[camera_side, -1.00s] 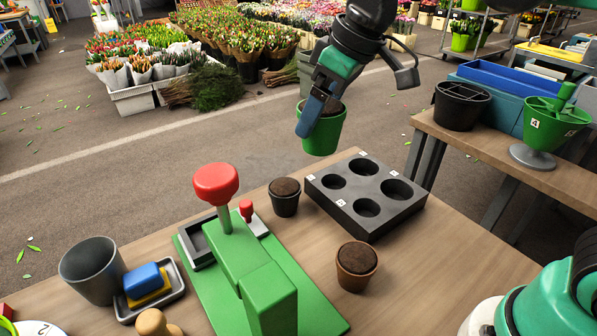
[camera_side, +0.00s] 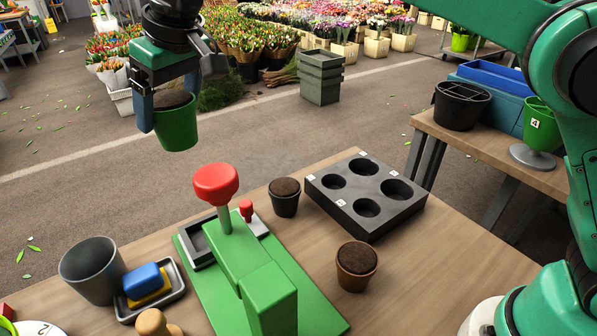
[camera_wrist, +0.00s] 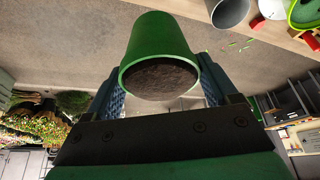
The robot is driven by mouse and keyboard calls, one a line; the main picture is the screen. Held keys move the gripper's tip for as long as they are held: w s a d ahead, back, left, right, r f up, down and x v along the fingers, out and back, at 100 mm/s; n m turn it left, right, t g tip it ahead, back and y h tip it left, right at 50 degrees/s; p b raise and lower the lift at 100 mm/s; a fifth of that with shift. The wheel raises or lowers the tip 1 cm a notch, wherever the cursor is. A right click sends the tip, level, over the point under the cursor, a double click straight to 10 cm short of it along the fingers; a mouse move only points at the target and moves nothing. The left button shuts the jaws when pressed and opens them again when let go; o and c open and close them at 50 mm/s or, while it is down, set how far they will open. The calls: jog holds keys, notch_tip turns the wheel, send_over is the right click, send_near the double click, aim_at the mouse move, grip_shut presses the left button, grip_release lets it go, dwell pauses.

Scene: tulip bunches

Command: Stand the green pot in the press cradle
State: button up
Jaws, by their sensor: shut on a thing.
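The green pot (camera_side: 177,127), filled with dark soil, is upright and held in the air in the side view, up and left of the press. My gripper (camera_side: 166,100) is shut on it, and one blue finger shows at its left side. In the wrist view the green pot (camera_wrist: 160,45) sits between both fingers of my gripper (camera_wrist: 160,88). The green press (camera_side: 245,262) has a red knob on top.
A black pot (camera_side: 285,198) and a brown pot (camera_side: 356,266) stand right of the press. A grey bucket (camera_side: 92,270) and a sponge dish (camera_side: 172,296) stand left. The air around the held pot looks clear.

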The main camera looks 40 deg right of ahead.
notch_tip(320, 180, down, 19)
dwell(0.4)
jog(key=shift+f, duration=0.15)
jog(key=o, duration=1.2)
jog(key=v, duration=1.2)
jog(key=s+d+m+t, duration=0.1)
jog(key=s+d, duration=0.2)
jog(key=d, duration=0.4)
jog(key=s+d+f+m+t+h, duration=0.1)
jog(key=s+d+m, duration=0.1)
jog(key=s+d, duration=0.2)
jog(key=s+d+f+m+t+h, duration=0.1)
jog(key=s+d, duration=0.3)
jog(key=d, duration=0.6)
jog(key=shift+s+d+m, duration=0.15)
jog(key=shift+d+m, duration=0.2)
jog(key=shift+m, duration=0.35)
